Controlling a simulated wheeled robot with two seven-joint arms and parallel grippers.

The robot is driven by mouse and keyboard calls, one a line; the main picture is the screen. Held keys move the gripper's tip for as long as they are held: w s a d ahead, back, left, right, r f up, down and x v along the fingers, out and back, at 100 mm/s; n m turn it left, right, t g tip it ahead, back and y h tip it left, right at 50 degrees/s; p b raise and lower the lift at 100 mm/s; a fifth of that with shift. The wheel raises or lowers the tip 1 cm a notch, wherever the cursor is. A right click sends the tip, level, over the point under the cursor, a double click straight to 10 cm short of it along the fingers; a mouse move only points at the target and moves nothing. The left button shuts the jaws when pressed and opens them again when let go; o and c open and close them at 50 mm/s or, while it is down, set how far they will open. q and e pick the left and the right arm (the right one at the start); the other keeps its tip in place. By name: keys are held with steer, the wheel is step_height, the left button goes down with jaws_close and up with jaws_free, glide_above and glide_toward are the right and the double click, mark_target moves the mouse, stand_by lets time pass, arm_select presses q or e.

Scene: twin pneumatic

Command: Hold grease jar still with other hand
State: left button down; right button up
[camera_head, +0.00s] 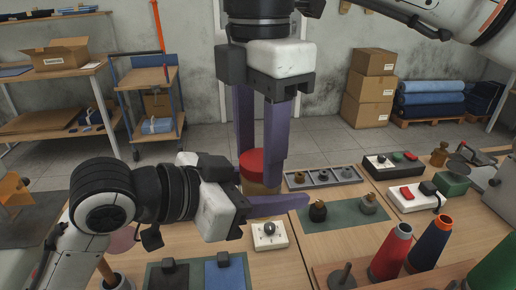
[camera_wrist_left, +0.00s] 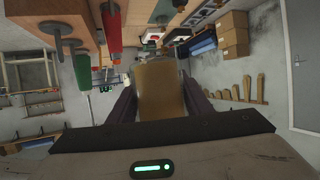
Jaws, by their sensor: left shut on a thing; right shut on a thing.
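The grease jar has a tan body (camera_head: 260,187) and a red lid (camera_head: 252,162) and stands upright near the middle of the head view. My left gripper (camera_head: 275,204) comes in low from the left and is shut on the jar's body. One purple finger passes in front of the jar; the other is hidden. In the left wrist view the tan body (camera_wrist_left: 162,92) fills the space between the two fingers. My right gripper (camera_head: 260,153) reaches down from above and is shut on the red lid, one finger partly hidden behind it.
A grey tray with round parts (camera_head: 323,177) lies behind right of the jar. A green mat (camera_head: 340,218) with small fittings is to the right. A white knob box (camera_head: 268,236) sits just in front. Red and blue cones (camera_head: 390,252) stand at the front right.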

steer(key=n, duration=0.7)
steer(key=shift+s+d, duration=0.1)
steer(key=shift+s, duration=0.05)
steer(key=n, duration=0.6)
steer(key=shift+d, duration=0.15)
steer(key=n, duration=0.6)
steer(key=shift+d+n, duration=0.1)
steer(key=shift+n, duration=0.3)
steer(key=n, duration=0.6)
steer(key=shift+w, duration=0.25)
steer(key=n, duration=0.4)
steer(key=shift+w+r, duration=0.1)
steer(key=n, duration=1)
steer(key=shift+w+n, duration=0.1)
steer(key=shift+n, duration=0.3)
steer(key=n, duration=0.4)
steer(key=shift+a, duration=0.2)
steer(key=n, duration=0.4)
steer(key=shift+a+n, duration=0.1)
steer(key=shift+n, duration=0.2)
